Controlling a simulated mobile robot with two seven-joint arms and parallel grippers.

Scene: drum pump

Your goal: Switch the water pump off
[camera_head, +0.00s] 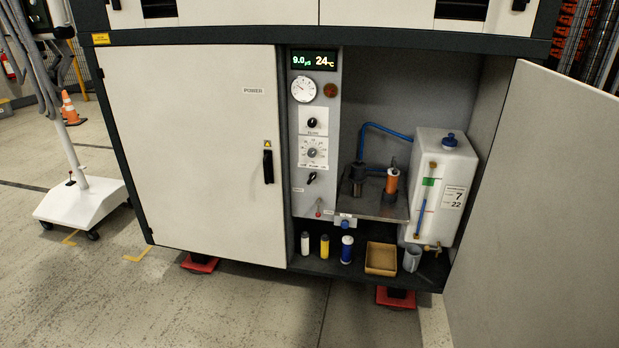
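A grey control panel (317,95) stands in the open middle bay of a large cabinet. It carries a lit display (314,61) reading 9.0 and 24°C, a round gauge (303,89), a black knob (312,123), a large dial (312,153), a small black switch (311,177) and a small red-tipped lever (318,210). Their labels are too small to read, so I cannot tell which one belongs to the water pump or its on/off state. A dark cylindrical unit (357,178) with a blue hose (385,130) sits on a metal shelf. Neither gripper is in view.
The left cabinet door (190,150) is shut; the right door (545,220) is swung wide open. A white tank (440,185) stands right of the shelf. Bottles, a tan tray (381,258) and a grey cup (412,258) stand below. The floor (240,310) in front is clear.

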